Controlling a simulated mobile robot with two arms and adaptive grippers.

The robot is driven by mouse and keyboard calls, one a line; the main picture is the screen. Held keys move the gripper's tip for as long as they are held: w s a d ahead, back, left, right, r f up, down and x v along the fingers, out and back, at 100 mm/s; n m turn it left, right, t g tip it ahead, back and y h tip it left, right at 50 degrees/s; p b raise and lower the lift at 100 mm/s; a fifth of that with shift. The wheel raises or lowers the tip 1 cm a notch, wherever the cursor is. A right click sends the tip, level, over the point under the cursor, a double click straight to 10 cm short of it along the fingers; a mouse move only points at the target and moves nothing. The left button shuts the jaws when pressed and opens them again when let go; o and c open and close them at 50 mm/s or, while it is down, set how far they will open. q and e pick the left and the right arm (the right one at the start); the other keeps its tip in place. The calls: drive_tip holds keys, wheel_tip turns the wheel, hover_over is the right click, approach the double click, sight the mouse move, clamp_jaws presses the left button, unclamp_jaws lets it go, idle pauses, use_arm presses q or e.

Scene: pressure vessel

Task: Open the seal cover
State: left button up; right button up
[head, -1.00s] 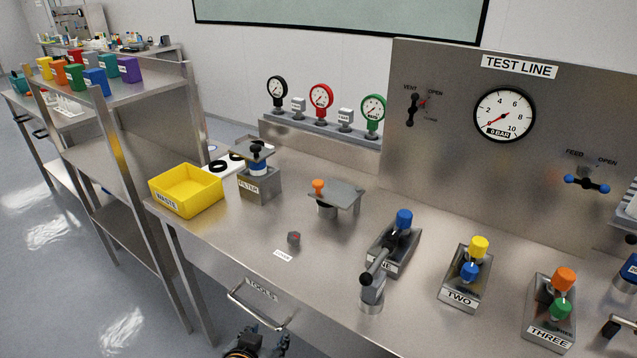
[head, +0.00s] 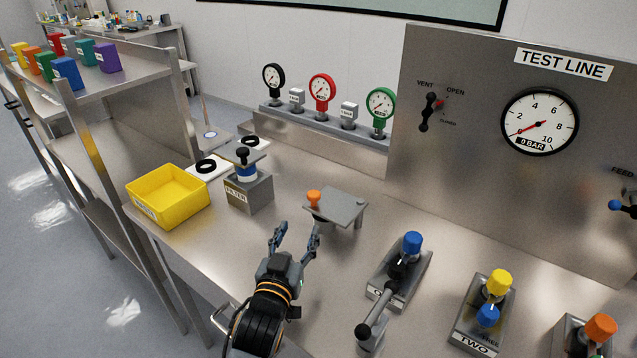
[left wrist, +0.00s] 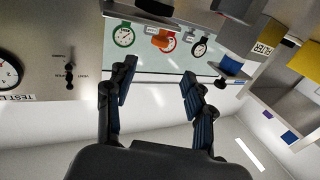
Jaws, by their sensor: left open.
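A flat grey plate (head: 338,208) with an upright orange knob (head: 314,198) at its left end stands raised on the bench; it looks like the seal cover. What lies under the plate is hidden. My left gripper (head: 299,234) is open and empty in front of the plate, its fingers pointing toward the knob side. The right finger appears close to the knob's base, but I cannot tell whether they touch. In the left wrist view, the open fingers (left wrist: 160,85) stand apart, with the orange knob (left wrist: 160,42) beyond them. My right gripper is not in view.
A filter block (head: 248,190) and a yellow waste bin (head: 168,196) stand to the left. Valve block ONE (head: 410,285) with a blue knob and long lever stands to the right, block TWO (head: 470,335) beyond. Gauges (head: 322,90) and the test panel (head: 440,170) are behind.

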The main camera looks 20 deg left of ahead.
sight(312, 201)
use_arm(q)
drive_tip(key=w, duration=0.4)
drive_tip(key=w+p, duration=0.1)
drive_tip(key=w, duration=0.3)
drive_tip(key=w+p, duration=0.1)
drive_tip(key=w, duration=0.3)
drive_tip(key=shift+a+r, duration=0.2)
drive_tip(key=shift+a, duration=0.05)
drive_tip(key=shift+w+f, duration=0.1)
drive_tip(key=shift+w, duration=0.8)
clamp_jaws()
